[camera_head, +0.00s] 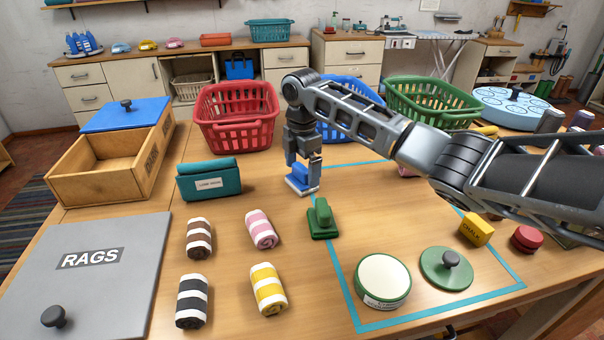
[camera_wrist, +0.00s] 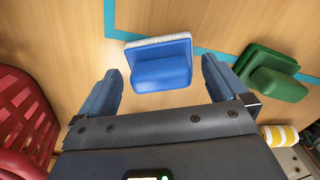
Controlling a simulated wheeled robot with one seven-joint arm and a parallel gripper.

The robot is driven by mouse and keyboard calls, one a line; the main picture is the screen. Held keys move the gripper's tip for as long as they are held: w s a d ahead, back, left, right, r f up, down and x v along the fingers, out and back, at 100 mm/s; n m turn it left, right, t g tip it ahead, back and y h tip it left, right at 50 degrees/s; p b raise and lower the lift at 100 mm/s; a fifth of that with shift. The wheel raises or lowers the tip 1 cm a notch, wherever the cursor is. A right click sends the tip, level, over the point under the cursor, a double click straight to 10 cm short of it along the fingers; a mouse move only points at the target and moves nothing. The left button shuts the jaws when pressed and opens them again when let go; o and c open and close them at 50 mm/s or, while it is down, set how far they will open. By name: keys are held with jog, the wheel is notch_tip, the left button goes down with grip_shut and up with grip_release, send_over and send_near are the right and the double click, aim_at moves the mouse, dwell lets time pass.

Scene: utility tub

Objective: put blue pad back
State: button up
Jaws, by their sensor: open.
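The blue pad (camera_head: 300,186) is a blue block with a raised grip and a pale underside layer. It rests on the table beside the corner of the teal tape outline; I cannot tell whether it overlaps the tape. In the wrist view the blue pad (camera_wrist: 160,66) lies ahead of and partly between my two fingers. My gripper (camera_head: 303,166) points down over it, and in the wrist view my gripper (camera_wrist: 162,80) is open with a gap on each side of the pad. A similar green pad (camera_head: 322,218) stands nearby to the right.
Rolled striped cloths (camera_head: 268,288) lie in front. A teal box (camera_head: 208,182), an open wooden box (camera_head: 95,185) and a grey RAGS lid (camera_head: 110,285) are left. Red (camera_head: 237,140) and green baskets (camera_head: 400,105) stand behind. A round green tin (camera_head: 383,282) sits inside the tape outline.

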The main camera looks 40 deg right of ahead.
aim_at(302, 166)
notch_tip(302, 166, up, 10)
jog(key=shift+b, duration=0.35)
